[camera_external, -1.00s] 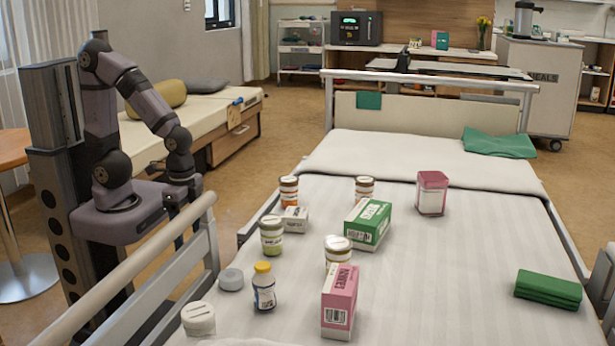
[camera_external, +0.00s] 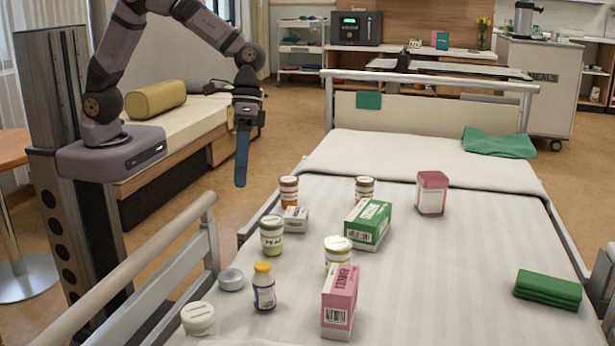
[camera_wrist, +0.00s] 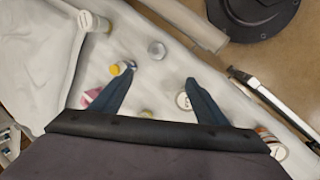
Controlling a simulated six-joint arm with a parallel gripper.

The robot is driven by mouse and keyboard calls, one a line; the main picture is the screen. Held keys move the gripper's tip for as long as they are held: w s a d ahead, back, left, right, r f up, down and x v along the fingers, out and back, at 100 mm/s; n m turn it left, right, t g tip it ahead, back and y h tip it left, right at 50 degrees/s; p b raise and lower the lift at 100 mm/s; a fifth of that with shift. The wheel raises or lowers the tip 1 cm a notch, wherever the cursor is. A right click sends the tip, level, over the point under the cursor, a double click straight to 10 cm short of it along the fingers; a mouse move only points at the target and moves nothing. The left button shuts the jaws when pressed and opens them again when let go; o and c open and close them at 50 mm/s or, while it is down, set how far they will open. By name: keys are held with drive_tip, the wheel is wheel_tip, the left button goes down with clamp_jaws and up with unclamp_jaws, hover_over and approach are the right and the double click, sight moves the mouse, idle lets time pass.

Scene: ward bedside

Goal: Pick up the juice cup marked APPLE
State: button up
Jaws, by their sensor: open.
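Several small white-lidded cups stand upright on the bed. One has a green-yellow label (camera_external: 271,237), one an orange label (camera_external: 288,191), one a pale yellow label (camera_external: 337,253), and one stands farther back (camera_external: 364,190). The lettering is too small to read surely, so I cannot confirm which says APPLE. My gripper (camera_external: 240,181) hangs in the air, fingers down, apart from the cups and up-left of the green-yellow one. In the wrist view, my gripper (camera_wrist: 160,76) has its blue fingers spread with nothing held. A white lid (camera_wrist: 183,101) shows beside the right finger.
A rail (camera_external: 150,275) edges the near left.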

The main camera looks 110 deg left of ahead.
sight(338, 256)
drive_tip(key=w+f+m+t+y+b, duration=0.1)
drive_tip(key=w+f+m, duration=0.1)
drive_tip(key=w, duration=0.4)
drive_tip(key=w+a+f+m+t+y+b, duration=0.1)
drive_tip(key=w+f+m, duration=0.1)
drive_tip(key=w+f, duration=0.3)
drive_tip(key=w+f+m+t+y+b, duration=0.1)
drive_tip(key=w+f+m+b, duration=0.1)
drive_tip(key=w, duration=0.6)
wheel_tip(338, 256, down, 2)
drive_tip(key=shift+w+a+f+m+t, duration=0.1)
drive_tip(key=shift+a+f+m+t, duration=0.1)
drive_tip(key=shift+m+t, duration=0.3)
drive_tip(key=shift+w+d+f+m, duration=0.1)
drive_tip(key=shift+w+m, duration=0.2)
drive_tip(key=shift+w, duration=0.15)
drive_tip(key=shift+s+b+x, duration=0.2)
drive_tip(key=shift+b+x, duration=0.25)
drive_tip(key=shift+x, duration=3.2)
drive_tip(key=shift+d, duration=0.1)
drive_tip(key=c, duration=1.2)
